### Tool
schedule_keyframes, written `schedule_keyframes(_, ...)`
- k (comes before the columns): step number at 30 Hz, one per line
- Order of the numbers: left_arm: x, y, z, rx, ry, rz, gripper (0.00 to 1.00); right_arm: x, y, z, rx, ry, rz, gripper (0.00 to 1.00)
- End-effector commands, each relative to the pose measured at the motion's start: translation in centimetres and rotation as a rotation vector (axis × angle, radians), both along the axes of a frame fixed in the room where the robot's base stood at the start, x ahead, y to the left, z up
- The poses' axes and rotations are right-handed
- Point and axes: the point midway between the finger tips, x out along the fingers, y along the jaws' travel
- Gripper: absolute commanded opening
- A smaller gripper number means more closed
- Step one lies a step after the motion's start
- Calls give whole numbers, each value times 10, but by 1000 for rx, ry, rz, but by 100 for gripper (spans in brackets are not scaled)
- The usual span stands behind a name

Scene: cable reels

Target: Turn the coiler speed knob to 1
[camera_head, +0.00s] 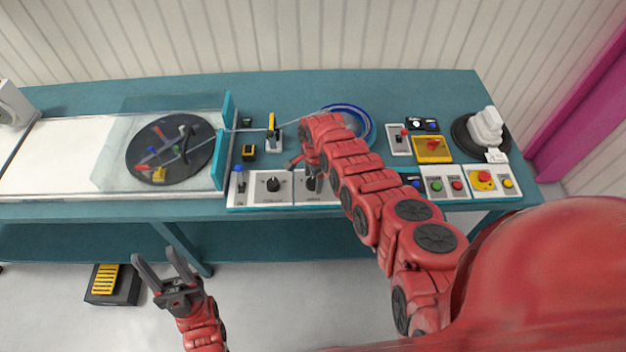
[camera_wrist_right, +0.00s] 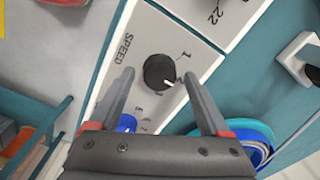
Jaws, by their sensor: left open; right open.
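The speed knob (camera_wrist_right: 158,72) is a round black dial on a white panel marked SPEED, with a "1" printed beside it. Its white pointer aims toward the lower right in the right wrist view, away from the "1". In the head view the knob (camera_head: 312,183) is partly covered by my right arm. My right gripper (camera_wrist_right: 158,74) is open, its fingers on either side of the knob; I cannot tell whether they touch it. In the head view it (camera_head: 300,168) is mostly hidden by its own arm. My left gripper (camera_head: 157,256) is open and empty, in front of the bench.
Several buttons (camera_head: 436,184) sit at right. A clear cover (camera_head: 125,115) stands over a dark disc at left.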

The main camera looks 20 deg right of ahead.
Motion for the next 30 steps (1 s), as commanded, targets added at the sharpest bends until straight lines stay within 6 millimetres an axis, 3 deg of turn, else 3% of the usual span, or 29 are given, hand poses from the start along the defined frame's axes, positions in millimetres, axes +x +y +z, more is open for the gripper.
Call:
schedule_keyframes(11, 0, 0, -1, 0, 0, 0, 50, -1, 0, -3, 1, 2, -1, 80)
schedule_keyframes(24, 0, 0, -1, 0, 0, 0, 50, 0, 0, -3, 1, 1, 0, 1)
schedule_keyframes(30, 0, 0, -1, 0, 0, 0, 50, 0, 0, -3, 1, 1, 7, 0)
